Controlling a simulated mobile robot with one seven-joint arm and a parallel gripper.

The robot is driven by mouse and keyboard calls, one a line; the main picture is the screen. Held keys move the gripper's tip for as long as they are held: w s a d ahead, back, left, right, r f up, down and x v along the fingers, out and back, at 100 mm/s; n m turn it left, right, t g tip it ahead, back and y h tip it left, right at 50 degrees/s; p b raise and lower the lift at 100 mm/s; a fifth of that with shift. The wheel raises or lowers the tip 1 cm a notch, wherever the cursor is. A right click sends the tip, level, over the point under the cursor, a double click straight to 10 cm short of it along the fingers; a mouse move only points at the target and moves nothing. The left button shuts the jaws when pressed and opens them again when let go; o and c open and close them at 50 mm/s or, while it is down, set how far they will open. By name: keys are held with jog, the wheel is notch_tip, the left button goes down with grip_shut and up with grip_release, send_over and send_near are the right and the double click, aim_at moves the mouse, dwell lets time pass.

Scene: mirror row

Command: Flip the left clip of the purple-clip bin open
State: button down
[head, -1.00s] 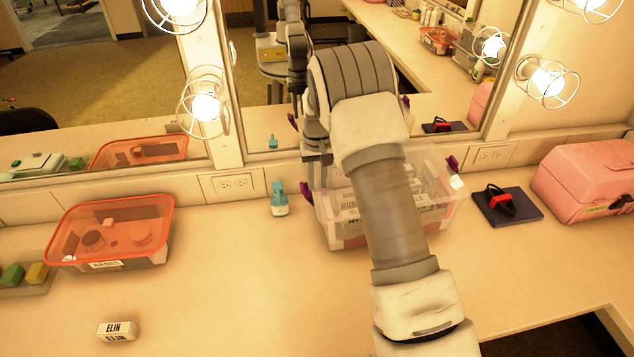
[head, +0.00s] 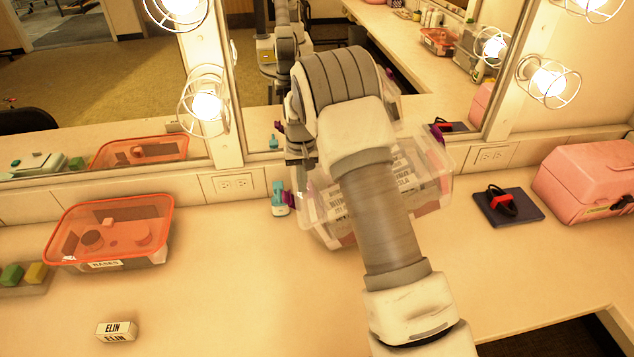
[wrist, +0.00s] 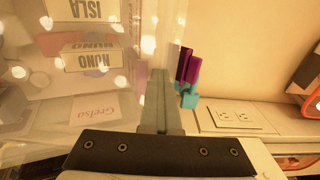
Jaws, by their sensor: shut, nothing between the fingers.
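The clear bin (head: 432,168) with purple clips sits tilted and askew on the counter, partly hidden behind my arm. In the wrist view the purple clip (wrist: 192,68) shows just right of my fingertips. I cannot tell whether it is latched. Another purple clip (head: 437,132) shows at the bin's far right. My gripper (wrist: 156,76) is shut and empty beside the bin's clear wall; in the head view its fingers are mostly hidden by my arm.
An orange-rimmed bin (head: 160,235) stands left, with a white ELIN block (head: 116,331) in front. A dark pad (head: 520,212) with a red-and-black item and a pink case (head: 580,180) are right. The mirror (head: 250,80) rises behind.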

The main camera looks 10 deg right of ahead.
jog(key=shift+s+a+f, duration=0.15)
jog(key=shift+s+f, duration=0.05)
jog(key=shift+f, duration=0.3)
jog(key=shift+s+a+f, duration=0.15)
jog(key=shift+f, duration=0.3)
jog(key=shift+d+r, duration=0.1)
jog(key=shift+r, duration=0.05)
jog(key=shift+w+d+r+p, duration=0.1)
jog(key=shift+r+p, duration=0.4)
jog(key=shift+r, duration=0.25)
jog(key=shift+w+d+r+p, duration=0.1)
jog(key=shift+r+p, duration=0.5)
jog(key=shift+r, duration=0.65)
jog(key=shift+w+d+r+p, duration=0.1)
jog(key=shift+r+p, duration=0.45)
jog(key=shift+r, duration=0.65)
jog(key=shift+r, duration=0.15)
